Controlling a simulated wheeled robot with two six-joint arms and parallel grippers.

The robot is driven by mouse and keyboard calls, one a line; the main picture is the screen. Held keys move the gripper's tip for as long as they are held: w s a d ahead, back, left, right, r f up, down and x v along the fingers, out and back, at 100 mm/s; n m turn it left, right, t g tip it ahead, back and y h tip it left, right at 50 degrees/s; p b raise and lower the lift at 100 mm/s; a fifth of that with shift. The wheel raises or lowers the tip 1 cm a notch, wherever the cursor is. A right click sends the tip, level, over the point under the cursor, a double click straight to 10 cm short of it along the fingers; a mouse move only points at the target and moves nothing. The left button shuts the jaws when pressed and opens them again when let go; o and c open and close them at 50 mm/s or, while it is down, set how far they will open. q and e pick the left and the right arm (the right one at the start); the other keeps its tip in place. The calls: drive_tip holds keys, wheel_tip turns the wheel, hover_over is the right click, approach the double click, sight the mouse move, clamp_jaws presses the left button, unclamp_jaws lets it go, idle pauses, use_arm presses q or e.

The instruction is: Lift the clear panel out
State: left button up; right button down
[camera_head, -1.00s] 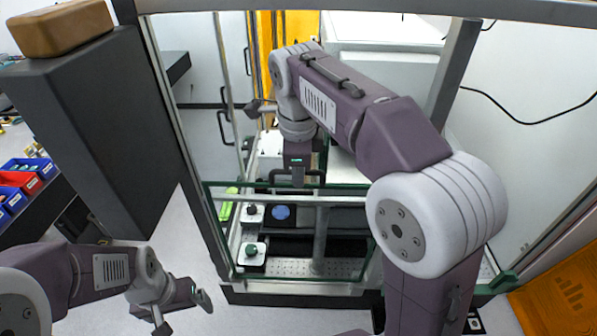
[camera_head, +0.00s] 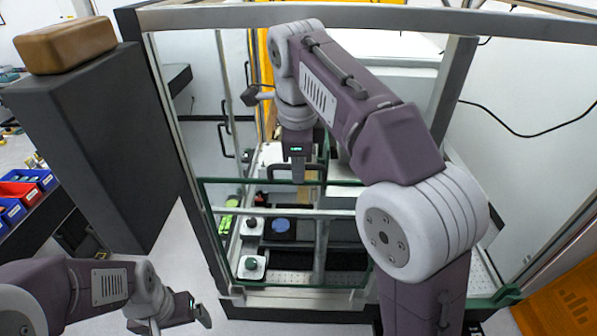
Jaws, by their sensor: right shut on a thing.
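The clear panel (camera_head: 237,181) is a see-through sheet with dark green edges, upright at the front opening of the metal-framed enclosure. A dark handle (camera_head: 275,171) stands at its top edge. My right gripper (camera_head: 298,174) points down over the top edge and is shut on this handle. The fingertips are small in the picture. The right arm hides the right part of the panel. My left gripper (camera_head: 178,318) is at the lower left, outside the enclosure and away from the panel, with its fingers apart and nothing between them.
Metal posts (camera_head: 185,170) and a top beam frame the opening around my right arm. A dark cabinet (camera_head: 95,150) bearing a brown block (camera_head: 65,46) stands left. Floor is clear between.

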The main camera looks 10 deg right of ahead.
drive_tip(key=shift+s+r, duration=0.1)
drive_tip(key=shift+r, duration=0.05)
drive_tip(key=s+a+r+b, duration=0.2)
drive_tip(key=s+a, duration=0.1)
drive_tip(key=s, duration=0.8)
drive_tip(key=shift+s+a, duration=0.15)
drive_tip(key=shift+s, duration=0.1)
idle(1.0)
drive_tip(key=shift+w, duration=0.1)
